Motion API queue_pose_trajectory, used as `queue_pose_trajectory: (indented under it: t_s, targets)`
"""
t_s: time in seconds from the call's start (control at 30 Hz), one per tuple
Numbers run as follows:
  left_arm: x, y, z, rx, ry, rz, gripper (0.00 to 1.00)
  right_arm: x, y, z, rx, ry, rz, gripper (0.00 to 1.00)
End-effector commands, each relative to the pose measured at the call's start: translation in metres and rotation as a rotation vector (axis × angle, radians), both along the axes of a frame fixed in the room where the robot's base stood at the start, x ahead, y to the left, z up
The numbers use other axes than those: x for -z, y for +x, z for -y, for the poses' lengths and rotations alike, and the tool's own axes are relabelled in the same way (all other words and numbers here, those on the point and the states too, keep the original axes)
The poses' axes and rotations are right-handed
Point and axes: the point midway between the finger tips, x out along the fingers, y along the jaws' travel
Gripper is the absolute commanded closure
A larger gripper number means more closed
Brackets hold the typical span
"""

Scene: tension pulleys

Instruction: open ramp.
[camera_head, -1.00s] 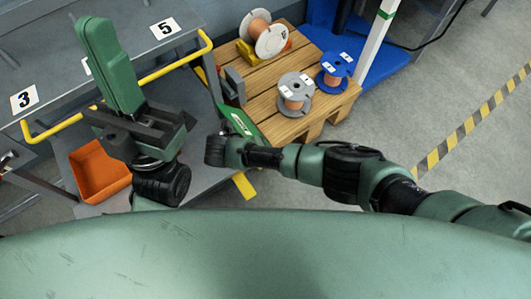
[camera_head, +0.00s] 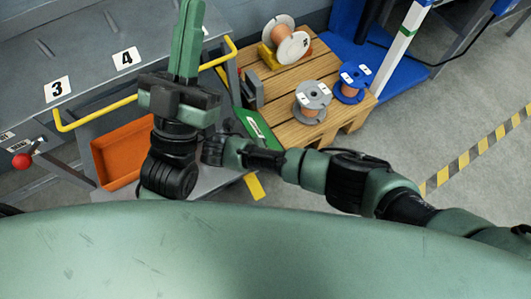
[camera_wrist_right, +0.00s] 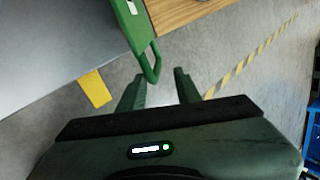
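No part is labelled as a ramp. A sloped grey metal surface (camera_head: 95,60) with number cards 3 and 4 is at the upper left of the head view, with a yellow bar (camera_head: 100,113) along its front. A red knob (camera_head: 22,160) on a lever shows at the left edge. My left gripper (camera_head: 188,25) points up, past the yellow bar's right part; its fingers overlap, so their gap is unclear. My right gripper (camera_wrist_right: 160,80) is open and empty in the wrist view; its fingers are hidden in the head view. A green handle (camera_wrist_right: 150,65) appears beyond its fingers.
An orange bin (camera_head: 120,158) sits below the bar. A wooden pallet (camera_head: 285,90) carries a white spool (camera_head: 292,46), a grey spool (camera_head: 312,98) and a blue spool (camera_head: 352,82). A green labelled panel (camera_head: 258,130) stands beside it. Floor is clear at right.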

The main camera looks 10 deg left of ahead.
Motion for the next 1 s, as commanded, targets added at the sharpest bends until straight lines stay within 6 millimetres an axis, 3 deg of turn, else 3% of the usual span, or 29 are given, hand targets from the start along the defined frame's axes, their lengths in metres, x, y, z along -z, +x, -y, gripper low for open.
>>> queue_pose_trajectory:
  t_s: [0.2, 0.67, 1.0]
  targets:
    - [0.013, 0.015, 0.002, -0.006, 0.031, -0.101, 1.00, -0.009, -0.004, -0.005, 0.001, 0.000, 0.000, 0.67]
    - [0.017, 0.019, 0.003, -0.007, 0.039, -0.128, 1.00, -0.011, -0.004, -0.007, 0.000, 0.002, 0.001, 0.67]
    - [0.037, 0.034, 0.004, -0.013, 0.076, -0.256, 1.00, -0.017, -0.008, -0.011, -0.001, 0.001, 0.000, 0.67]
